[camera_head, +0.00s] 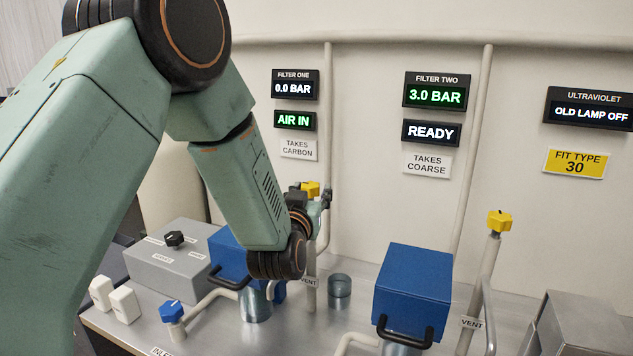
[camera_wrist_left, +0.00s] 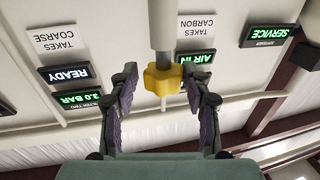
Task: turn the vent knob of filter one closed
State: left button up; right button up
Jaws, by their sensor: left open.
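The yellow vent knob of filter one (camera_head: 311,188) shows partly behind my left wrist in the head view, on top of an upright pipe. In the left wrist view the yellow knob (camera_wrist_left: 163,80) sits on its grey stem between the two fingers. My left gripper (camera_wrist_left: 160,84) is open, one finger on each side of the knob, with a gap on both sides. In the head view the left gripper (camera_head: 324,197) is small and mostly hidden by my arm. The filter one display (camera_head: 295,89) reads 0.0 BAR, and the sign below (camera_head: 295,120) reads AIR IN. My right gripper is not in view.
Another yellow vent knob (camera_head: 499,221) stands at filter two, right. Blue filter housings (camera_head: 412,285) with black handles stand on the metal bench. A blue knob (camera_head: 172,311), a grey box (camera_head: 170,262) and white blocks (camera_head: 124,304) are at left. Pipes rise along the wall.

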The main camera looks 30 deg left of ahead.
aim_at(314, 185)
pick_arm(q)
jog(key=x, duration=0.4)
jog(key=shift+a, duration=0.4)
jog(key=shift+w+f, duration=0.1)
jog(key=shift+w, duration=0.2)
jog(key=shift+w+d, duration=0.2)
jog(key=shift+s, duration=0.1)
jog(key=shift+a, duration=0.2)
jog(key=shift+c, duration=1.3)
jog(key=shift+d, duration=0.15)
jog(key=c, duration=0.4)
jog(key=shift+f, duration=0.1)
grip_shut()
